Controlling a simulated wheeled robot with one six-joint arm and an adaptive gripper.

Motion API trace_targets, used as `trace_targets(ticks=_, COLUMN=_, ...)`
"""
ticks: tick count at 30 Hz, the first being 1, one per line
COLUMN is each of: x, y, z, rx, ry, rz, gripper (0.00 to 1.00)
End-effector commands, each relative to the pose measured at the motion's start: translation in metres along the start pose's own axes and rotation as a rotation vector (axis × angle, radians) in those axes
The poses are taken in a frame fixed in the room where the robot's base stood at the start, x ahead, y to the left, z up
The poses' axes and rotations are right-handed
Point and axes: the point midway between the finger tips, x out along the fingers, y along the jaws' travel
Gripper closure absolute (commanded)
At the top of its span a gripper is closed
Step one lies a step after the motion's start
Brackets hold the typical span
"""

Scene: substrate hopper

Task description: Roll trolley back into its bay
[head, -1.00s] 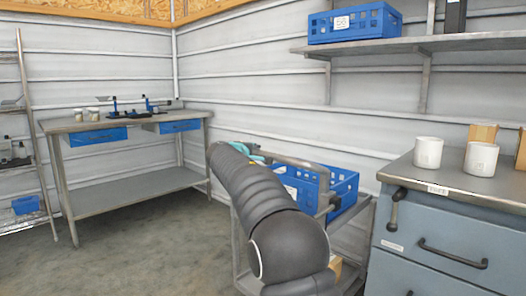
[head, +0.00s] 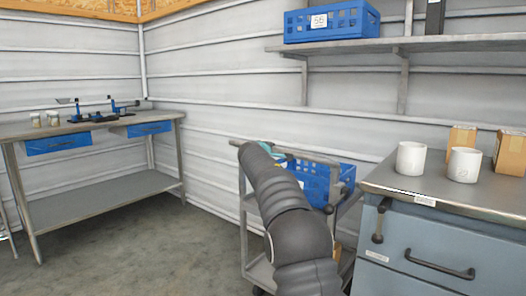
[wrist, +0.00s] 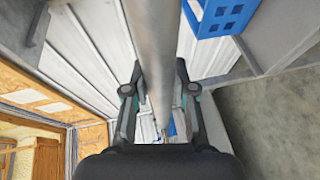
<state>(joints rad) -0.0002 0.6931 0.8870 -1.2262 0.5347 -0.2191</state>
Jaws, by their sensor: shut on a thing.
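The trolley (head: 249,205) is a grey metal frame on wheels, standing left of the blue-grey cabinet near the back wall in the head view. It carries a blue crate (head: 318,178) on top, which also shows at the top of the wrist view (wrist: 222,15). My gripper (wrist: 158,95) is shut on the trolley's round handle bar (wrist: 152,45), which runs between its fingers in the wrist view. In the head view my arm hides much of the trolley and most of my gripper. No marked bay is clear to see.
The cabinet (head: 418,243) stands close on the trolley's right, with white mugs (head: 411,158) and brown boxes on top. A wall shelf (head: 400,45) with a blue crate hangs above. A steel workbench (head: 95,190) stands left; bare concrete floor (head: 150,255) lies between.

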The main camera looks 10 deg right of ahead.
Motion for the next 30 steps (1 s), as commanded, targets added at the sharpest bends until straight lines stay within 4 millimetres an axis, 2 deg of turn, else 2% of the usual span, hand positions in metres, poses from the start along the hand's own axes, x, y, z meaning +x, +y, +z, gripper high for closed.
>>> trace_targets(ticks=14, x=0.0041, y=0.0026, z=0.0059, rx=0.001, ry=0.0, rz=0.003, gripper=1.0)
trace_targets(ticks=15, x=0.0042, y=0.0028, z=0.0061, rx=0.001, ry=-0.001, rz=0.003, gripper=0.64)
trace_targets(ticks=17, x=0.004, y=0.0026, z=0.0061, rx=0.001, ry=-0.001, rz=0.003, gripper=0.49)
trace_targets(ticks=30, x=-0.0032, y=0.0014, z=0.0026, rx=0.0, ry=0.001, rz=0.0, gripper=0.48)
